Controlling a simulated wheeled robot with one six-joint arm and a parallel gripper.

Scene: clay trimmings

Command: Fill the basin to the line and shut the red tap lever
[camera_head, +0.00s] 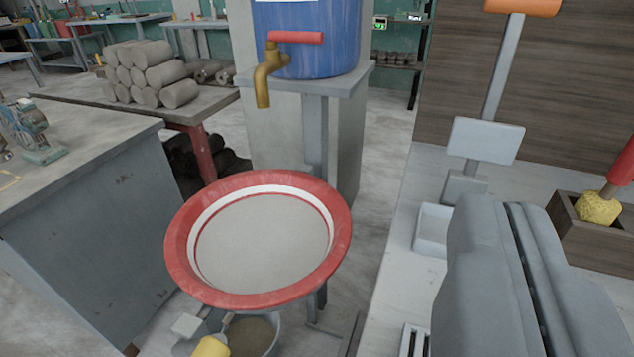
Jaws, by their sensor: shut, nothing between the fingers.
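The basin (180,235) has a wide red rim, a white inner band and a thin red line (200,245) around the inside. A flat grey surface fills the inside up to about that line; I cannot tell for sure whether it is water or the bare bottom. The brass tap (263,85) sits on a blue barrel (325,50) behind and above the basin. Its red lever (296,37) lies level, pointing right. No stream shows below the spout. My gripper (512,215) is at the lower right, shut and empty, apart from the basin and lever.
A grey workbench (80,150) stands at left, with stacked clay rolls (150,75) on a table behind. A bucket (262,335) is under the basin. At right, a pale counter (395,280) holds an orange-topped lever (495,70) and a wooden box (590,235) with a yellow sponge (598,207).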

